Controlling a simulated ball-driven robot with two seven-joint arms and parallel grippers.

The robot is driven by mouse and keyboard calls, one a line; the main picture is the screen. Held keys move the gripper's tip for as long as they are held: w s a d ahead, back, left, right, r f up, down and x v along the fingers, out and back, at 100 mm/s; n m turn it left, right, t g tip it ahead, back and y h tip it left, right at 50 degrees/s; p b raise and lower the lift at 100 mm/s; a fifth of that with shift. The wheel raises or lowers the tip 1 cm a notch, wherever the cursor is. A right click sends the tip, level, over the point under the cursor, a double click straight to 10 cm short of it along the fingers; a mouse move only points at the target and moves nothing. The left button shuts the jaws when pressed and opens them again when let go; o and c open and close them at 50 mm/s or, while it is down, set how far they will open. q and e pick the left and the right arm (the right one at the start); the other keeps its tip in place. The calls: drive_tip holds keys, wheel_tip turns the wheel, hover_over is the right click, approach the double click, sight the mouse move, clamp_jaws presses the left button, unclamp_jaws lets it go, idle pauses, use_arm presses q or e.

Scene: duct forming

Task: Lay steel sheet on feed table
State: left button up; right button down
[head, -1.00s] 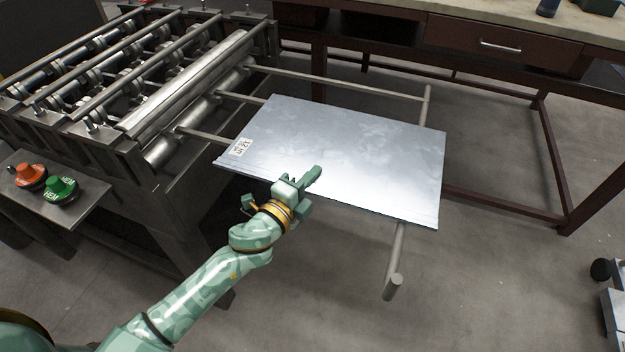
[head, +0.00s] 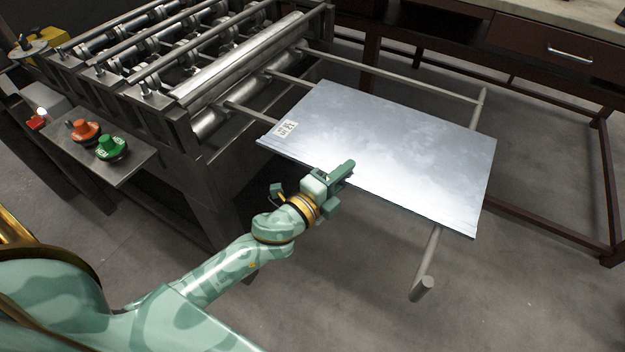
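The steel sheet (head: 400,150) is a flat, shiny grey plate with a small white printed label near its left corner. It lies flat over the rails of the feed table (head: 424,268), whose round grey bars stick out past the sheet at the far side and the near right. My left gripper (head: 343,182) is at the middle of the sheet's near edge, with one finger overlapping the sheet in the picture. Whether its fingers are closed on the edge is not clear. My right gripper is out of view.
The roll-forming machine (head: 180,85) stands at the left, its rollers beside the sheet's left end. A panel with an orange button (head: 84,130) and a green button (head: 111,146) juts out from it. A workbench (head: 545,48) stands behind. The floor at front right is clear.

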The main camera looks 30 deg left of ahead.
use_arm(q)
drive_tip(key=b+v, duration=0.1)
drive_tip(key=v, duration=1.3)
drive_tip(key=s+a+f+n+g+y, duration=0.1)
drive_tip(key=s+f+n+g, duration=0.25)
drive_tip(key=f, duration=0.75)
drive_tip(key=s+a+f+n+g+y, duration=0.1)
drive_tip(key=s+f+n+g+y, duration=0.25)
drive_tip(key=f, duration=0.85)
drive_tip(key=s+a+f+n+g+h, duration=0.15)
drive_tip(key=s+f+n, duration=0.35)
drive_tip(key=f, duration=0.6)
drive_tip(key=s+f+n+g+y, duration=0.1)
drive_tip(key=s+f+g, duration=0.3)
drive_tip(key=s, duration=0.9)
drive_tip(key=s+a+f+n+g+y, duration=0.1)
drive_tip(key=s+f+n+g, duration=0.3)
drive_tip(key=s+f, duration=0.3)
drive_tip(key=s, duration=0.5)
drive_tip(key=shift+s+f+g+p, duration=0.2)
drive_tip(key=shift+s+g+p, duration=0.15)
drive_tip(key=shift+p, duration=0.05)
drive_tip(key=shift+o, duration=0.5)
drive_tip(key=shift+s+n, duration=0.25)
drive_tip(key=shift+n, duration=0.05)
